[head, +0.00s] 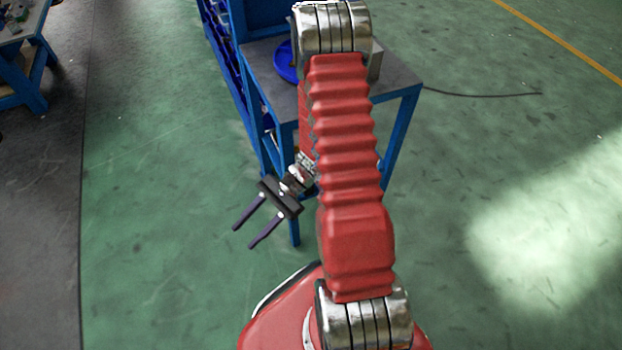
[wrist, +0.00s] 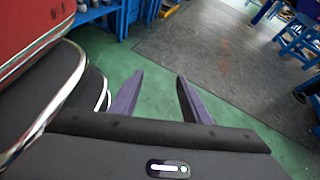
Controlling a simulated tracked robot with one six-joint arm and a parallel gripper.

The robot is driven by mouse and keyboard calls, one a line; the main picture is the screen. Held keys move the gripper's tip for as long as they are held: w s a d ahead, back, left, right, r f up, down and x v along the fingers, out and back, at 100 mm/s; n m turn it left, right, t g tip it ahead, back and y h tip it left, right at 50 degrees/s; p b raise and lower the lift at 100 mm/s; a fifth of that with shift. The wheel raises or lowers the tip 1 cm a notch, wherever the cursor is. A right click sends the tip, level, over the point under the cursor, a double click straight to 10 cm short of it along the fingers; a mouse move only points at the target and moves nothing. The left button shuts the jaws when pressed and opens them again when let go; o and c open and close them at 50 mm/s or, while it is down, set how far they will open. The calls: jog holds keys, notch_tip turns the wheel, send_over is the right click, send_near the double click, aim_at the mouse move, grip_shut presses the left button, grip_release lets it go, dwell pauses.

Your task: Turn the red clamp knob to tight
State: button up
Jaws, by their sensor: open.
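My gripper (head: 243,238) is open and empty. In the head view it hangs to the left of my red arm, pointing down and left over the green floor. In the wrist view its two purple fingers (wrist: 153,93) stand apart with only floor between them. I cannot make out the red clamp knob in either view. My arm covers part of the blue-legged table (head: 400,77) and whatever lies behind it.
A blue round dish (head: 286,62) sits on the table, partly hidden by my arm. Another blue-framed table (head: 22,62) stands at the far left. A dark cable (head: 480,96) lies on the floor at right. Open green floor (head: 150,200) lies left of my gripper.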

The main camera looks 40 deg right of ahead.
jog(key=s+d+r+n+h, duration=0.3)
jog(key=r+n+h, duration=0.3)
jog(key=r, duration=0.3)
jog(key=s+d+r+n+h, duration=0.2)
jog(key=r+n+h, duration=0.35)
jog(key=r, duration=0.35)
jog(key=s+a+r+n+t, duration=0.1)
jog(key=r+n+t, duration=0.1)
jog(key=r, duration=0.5)
jog(key=s+a+r+n+t+h, duration=0.1)
jog(key=a+r+n+t, duration=0.1)
jog(key=r, duration=0.5)
jog(key=shift+s+a+r+t, duration=0.15)
jog(key=shift+a+t, duration=0.15)
jog(key=shift+t, duration=0.6)
jog(key=shift+h, duration=0.25)
